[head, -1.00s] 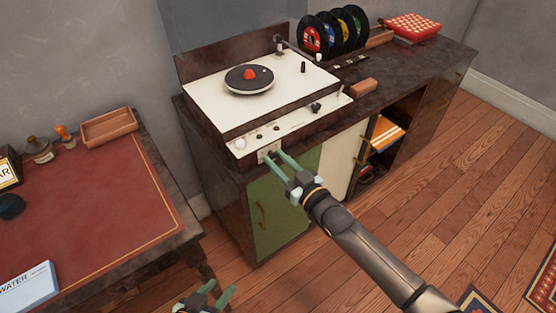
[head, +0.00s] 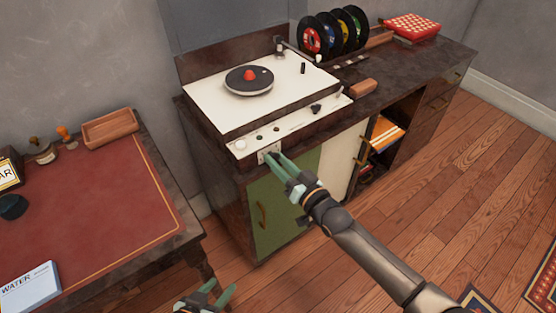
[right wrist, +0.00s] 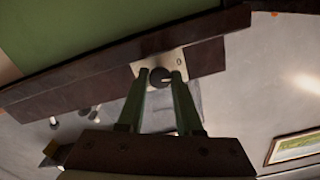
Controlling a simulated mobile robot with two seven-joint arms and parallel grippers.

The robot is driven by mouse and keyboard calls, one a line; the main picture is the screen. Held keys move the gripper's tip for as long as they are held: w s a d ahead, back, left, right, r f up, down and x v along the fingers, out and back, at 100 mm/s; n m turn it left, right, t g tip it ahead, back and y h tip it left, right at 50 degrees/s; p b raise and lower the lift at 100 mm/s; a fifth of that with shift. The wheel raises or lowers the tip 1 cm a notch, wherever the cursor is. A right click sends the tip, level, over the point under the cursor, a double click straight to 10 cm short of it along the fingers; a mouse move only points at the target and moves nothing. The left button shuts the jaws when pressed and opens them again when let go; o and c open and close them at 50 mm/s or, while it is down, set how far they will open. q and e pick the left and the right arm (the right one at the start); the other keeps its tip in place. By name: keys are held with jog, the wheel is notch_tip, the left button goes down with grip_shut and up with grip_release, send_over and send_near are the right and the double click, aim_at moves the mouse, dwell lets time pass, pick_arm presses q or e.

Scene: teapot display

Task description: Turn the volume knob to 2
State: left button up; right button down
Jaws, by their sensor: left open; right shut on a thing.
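The volume knob (right wrist: 160,79) is small, round and dark, on a pale metal plate (right wrist: 147,62) that also shows in the head view (head: 263,156). The plate sits on the front edge of the record player's cabinet, above a green door. My right gripper (head: 275,155) is at the plate, its green fingers shut on the knob, one on each side in the right wrist view. In the head view the fingers hide the knob. I cannot read its setting. My left gripper (head: 210,296) is open and empty at the bottom edge, away from the cabinet.
The record player (head: 210,95) stands on the dark cabinet, with a white front control panel (head: 290,131) just above my right gripper. Several coloured records (head: 335,32) stand behind. A red-topped desk (head: 90,200) is at the left.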

jog(key=shift+m, duration=1.1)
jog(key=c, duration=0.6)
grip_release()
